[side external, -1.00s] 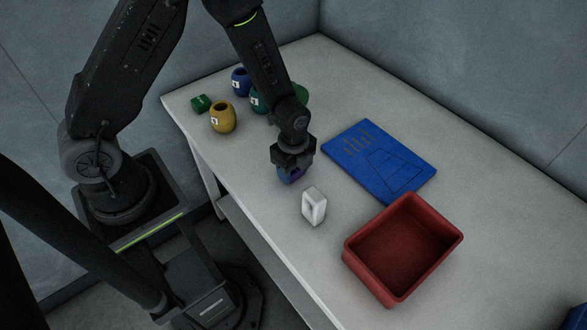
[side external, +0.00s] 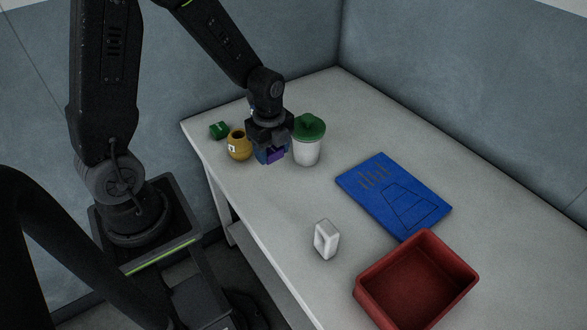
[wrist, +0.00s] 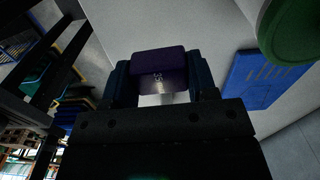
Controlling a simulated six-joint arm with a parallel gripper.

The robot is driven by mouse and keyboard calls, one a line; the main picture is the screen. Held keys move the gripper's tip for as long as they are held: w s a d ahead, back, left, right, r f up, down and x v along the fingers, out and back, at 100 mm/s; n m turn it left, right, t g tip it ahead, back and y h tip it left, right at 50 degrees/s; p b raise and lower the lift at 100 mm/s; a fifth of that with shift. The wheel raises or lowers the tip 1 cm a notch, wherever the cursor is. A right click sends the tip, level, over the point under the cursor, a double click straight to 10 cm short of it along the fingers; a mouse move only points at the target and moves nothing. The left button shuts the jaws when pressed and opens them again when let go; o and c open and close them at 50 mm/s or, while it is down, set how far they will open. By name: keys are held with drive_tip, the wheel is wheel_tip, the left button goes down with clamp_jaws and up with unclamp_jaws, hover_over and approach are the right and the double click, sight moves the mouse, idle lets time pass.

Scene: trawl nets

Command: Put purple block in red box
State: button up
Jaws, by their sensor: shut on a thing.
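My gripper (side external: 269,152) is shut on the purple block (side external: 277,155) and holds it above the back left part of the table. In the wrist view the purple block (wrist: 158,70) sits between the two fingers of my gripper (wrist: 162,84), with some pale marks on its face. The red box (side external: 418,283) is at the front right of the table in the side view, well apart from my gripper. It is open at the top and looks empty.
A yellow pot (side external: 238,146) and green block (side external: 219,130) are to the left. A blue board (side external: 394,194) and white block (side external: 327,239) lie between my gripper and the box.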

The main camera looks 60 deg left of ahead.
drive_tip(key=shift+s+a+r, duration=0.15)
drive_tip(key=shift+a+r, duration=0.15)
drive_tip(key=shift+a, duration=0.1)
drive_tip(key=w+d+m, duration=0.3)
drive_tip(key=w+d, duration=0.5)
drive_tip(key=d, duration=0.1)
drive_tip(key=m, duration=0.7)
hover_over(409, 293)
wheel_tip(409, 293, down, 6)
drive_tip(key=shift+w+f, duration=0.1)
drive_tip(key=shift+f, duration=2.1)
drive_tip(key=o, duration=0.9)
drive_tip(key=shift+f, duration=0.1)
